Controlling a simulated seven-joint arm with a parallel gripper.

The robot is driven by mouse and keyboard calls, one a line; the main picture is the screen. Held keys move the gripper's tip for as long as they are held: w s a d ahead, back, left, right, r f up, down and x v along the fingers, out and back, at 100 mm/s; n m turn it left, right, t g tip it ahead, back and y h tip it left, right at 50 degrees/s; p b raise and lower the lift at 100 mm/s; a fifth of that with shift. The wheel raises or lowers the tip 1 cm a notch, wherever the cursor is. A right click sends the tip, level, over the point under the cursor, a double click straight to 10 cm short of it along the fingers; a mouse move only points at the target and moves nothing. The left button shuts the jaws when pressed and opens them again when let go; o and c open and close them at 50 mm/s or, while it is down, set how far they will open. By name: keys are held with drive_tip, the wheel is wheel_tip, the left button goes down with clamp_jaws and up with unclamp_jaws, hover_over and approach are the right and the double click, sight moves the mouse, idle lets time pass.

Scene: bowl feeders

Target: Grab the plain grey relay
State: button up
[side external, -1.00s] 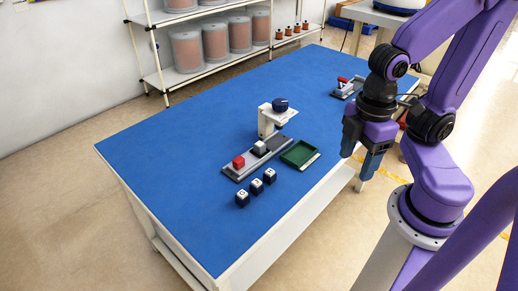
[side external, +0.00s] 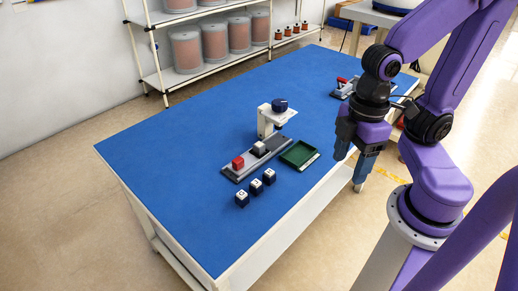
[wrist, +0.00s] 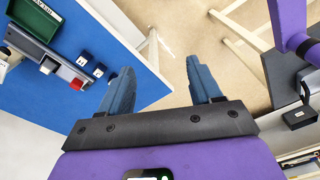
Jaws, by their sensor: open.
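A block with a pale grey top (side external: 259,147) sits on a grey rail fixture (side external: 240,172), behind a red block (side external: 238,162); it looks like the plain grey relay. In the wrist view a pale grey block (wrist: 48,65) shows on the rail near the red block (wrist: 76,85). My gripper (side external: 352,164) is open and empty, off the table's right edge, well away from the relay. Its two spread fingers (wrist: 160,68) show in the wrist view with floor between them.
A green tray (side external: 299,153) lies right of the rail. A white stand with a dark blue knob (side external: 280,105) rises behind it. Another fixture with a red handle (side external: 342,80) sits at the far right. The left of the blue table (side external: 170,150) is clear.

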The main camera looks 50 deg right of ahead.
sight(258, 145)
drive_tip(key=w+a+r+m+t+y, duration=0.1)
drive_tip(key=w+a+m+y, duration=0.2)
drive_tip(key=w+a, duration=0.6)
drive_tip(key=w+a+r+m+t+y, duration=0.1)
drive_tip(key=w+a+m+t+y, duration=0.15)
drive_tip(key=w+a, duration=0.65)
drive_tip(key=w+a+f+m+t+h, duration=0.1)
drive_tip(key=w+a+m+t, duration=0.2)
drive_tip(key=w, duration=0.5)
drive_tip(key=w+a+f+m+t+h, duration=0.15)
drive_tip(key=w+m, duration=0.25)
drive_tip(key=w, duration=0.4)
drive_tip(key=w+a+m+t+h, duration=0.1)
drive_tip(key=w+m+t, duration=0.3)
drive_tip(key=w, duration=0.4)
drive_tip(key=w+d+f+m+h, duration=0.4)
drive_tip(key=d+f+m+h, duration=0.2)
drive_tip(key=d+h, duration=0.15)
drive_tip(key=s+d+f+m+g+h, duration=0.8)
drive_tip(key=s+d+f+g+h, duration=0.15)
drive_tip(key=s+d+g, duration=0.2)
drive_tip(key=shift+g+y, duration=0.25)
drive_tip(key=shift+y, duration=0.15)
drive_tip(key=x, duration=1.1)
drive_tip(key=w+x, duration=0.1)
drive_tip(key=x, duration=0.4)
drive_tip(key=shift+d+f, duration=0.1)
drive_tip(key=shift+f, duration=0.2)
drive_tip(key=c, duration=1.1)
